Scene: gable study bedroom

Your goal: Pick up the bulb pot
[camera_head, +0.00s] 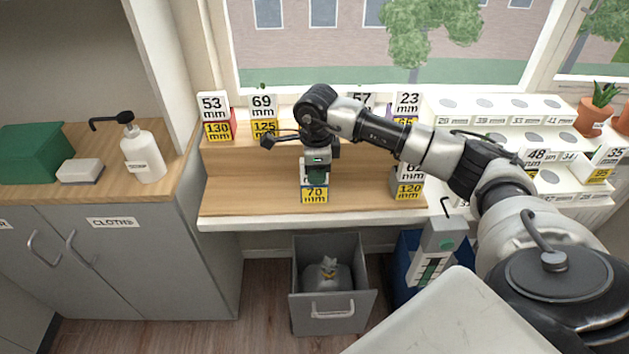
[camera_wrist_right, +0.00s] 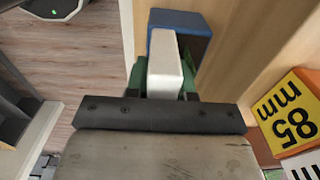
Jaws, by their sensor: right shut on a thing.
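My right gripper (camera_head: 316,176) reaches down over the wooden shelf and is shut on a small block (camera_head: 314,194) with a blue face and a 70 mm label. In the right wrist view, the white upper part of this block (camera_wrist_right: 165,70) sits between the green fingertips of the gripper (camera_wrist_right: 164,85), with its blue part (camera_wrist_right: 185,22) beyond. I cannot tell whether it touches the shelf. Potted plants in terracotta pots (camera_head: 591,118) stand at the far right. Nothing is clearly marked as the bulb pot. My left gripper is not in view.
Other labelled blocks stand on the wooden shelf (camera_head: 245,200), including 53 mm (camera_head: 214,115) and 69 mm (camera_head: 262,113). An 85 mm block (camera_wrist_right: 288,112) is close by in the wrist view. A grey bin (camera_head: 333,310) stands below. A soap bottle (camera_head: 143,155) is on the left counter.

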